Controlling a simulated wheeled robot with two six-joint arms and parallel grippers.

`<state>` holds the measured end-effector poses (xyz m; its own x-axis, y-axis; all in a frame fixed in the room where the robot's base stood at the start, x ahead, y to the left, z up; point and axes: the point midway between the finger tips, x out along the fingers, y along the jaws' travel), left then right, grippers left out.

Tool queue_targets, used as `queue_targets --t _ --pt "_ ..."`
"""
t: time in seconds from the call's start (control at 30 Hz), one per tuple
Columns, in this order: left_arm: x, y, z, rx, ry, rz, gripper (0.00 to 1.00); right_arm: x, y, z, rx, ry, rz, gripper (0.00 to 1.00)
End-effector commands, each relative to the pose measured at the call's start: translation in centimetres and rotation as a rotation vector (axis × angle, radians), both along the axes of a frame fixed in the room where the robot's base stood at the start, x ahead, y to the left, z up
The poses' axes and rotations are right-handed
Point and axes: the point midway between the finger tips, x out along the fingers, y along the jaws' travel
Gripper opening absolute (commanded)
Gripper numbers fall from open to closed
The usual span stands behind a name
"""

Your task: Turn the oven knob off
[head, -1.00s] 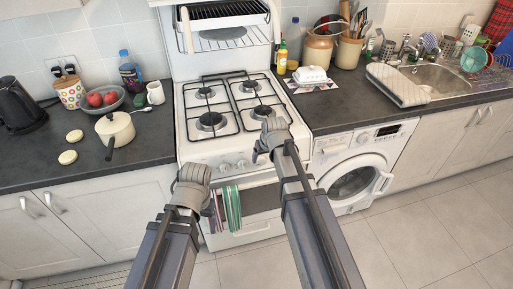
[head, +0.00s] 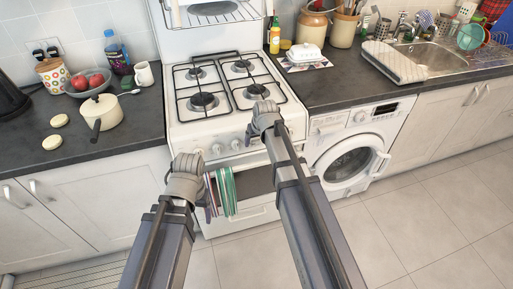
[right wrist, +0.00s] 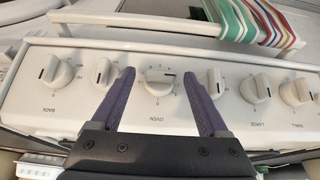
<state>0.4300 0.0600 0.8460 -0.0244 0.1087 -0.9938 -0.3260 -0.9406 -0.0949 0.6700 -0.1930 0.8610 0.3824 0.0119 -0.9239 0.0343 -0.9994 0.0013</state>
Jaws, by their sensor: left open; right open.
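The white oven knob (right wrist: 159,80) is in the middle of the right wrist view, with the word OVEN below it. Its grip bar lies crosswise, unlike the more upright bars of its neighbours. My right gripper (right wrist: 158,77) is open, with one purple finger on each side of the oven knob and gaps to it. How far the fingertips are from the panel is hard to tell. In the head view my right gripper (head: 265,117) is in front of the stove (head: 225,110) and hides part of the knob row. My left gripper (head: 185,178) is open at the stove's front left.
Other knobs flank the oven knob closely, such as the back knob (right wrist: 56,71) and the large knob (right wrist: 255,88). A striped towel (head: 223,190) hangs on the oven door. The washer (head: 355,150) is to the right. Floor (head: 430,210) is free at the lower right.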

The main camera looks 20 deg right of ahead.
Motion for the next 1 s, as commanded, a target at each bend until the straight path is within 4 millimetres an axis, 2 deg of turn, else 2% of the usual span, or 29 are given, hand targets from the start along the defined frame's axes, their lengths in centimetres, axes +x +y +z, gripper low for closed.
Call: queue_targets --t 0.03,0.1,0.4,1.0 --pt "0.00 0.00 -0.88 0.000 0.000 0.000 0.78 0.27 0.01 -0.87 0.000 0.000 0.000 0.78" --pt "0.00 -0.01 -1.12 0.000 0.000 0.000 0.78 0.42 0.02 -1.11 0.000 0.000 0.000 0.78" --pt "0.00 0.00 -1.04 0.000 0.000 0.000 0.78 0.45 0.02 -1.04 0.000 0.000 0.000 0.77" --pt "0.00 0.00 -1.05 0.000 0.000 0.000 0.78 0.44 0.02 -1.05 0.000 0.000 0.000 0.09"
